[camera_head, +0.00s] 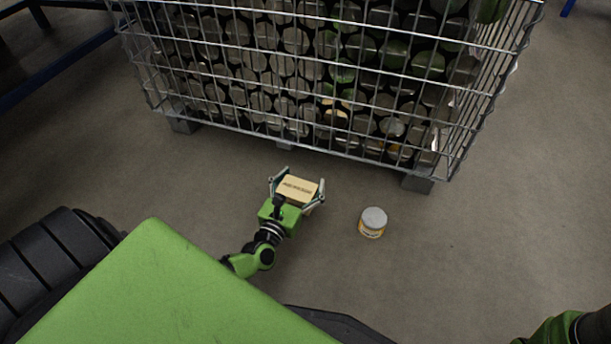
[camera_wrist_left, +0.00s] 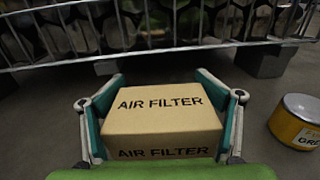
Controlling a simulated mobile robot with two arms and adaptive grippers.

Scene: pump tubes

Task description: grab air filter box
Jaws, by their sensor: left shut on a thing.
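The air filter box (camera_head: 299,188) is a tan cardboard box. In the left wrist view the box (camera_wrist_left: 160,108) carries the words AIR FILTER on its top and near side. My left gripper (camera_head: 298,190) is shut on the box, with one finger against each side; the fingers also show in the left wrist view (camera_wrist_left: 161,115). The box is low, near the floor in front of the wire cage; I cannot tell whether it touches the floor. My right gripper is not in view; only a bit of green and black arm shows at the lower right of the head view.
A can with a grey lid and yellow label (camera_head: 372,222) stands on the floor right of the box; it also shows in the left wrist view (camera_wrist_left: 296,122). A wire cage (camera_head: 290,138) full of round tube ends stands behind on feet. Floor at right is clear.

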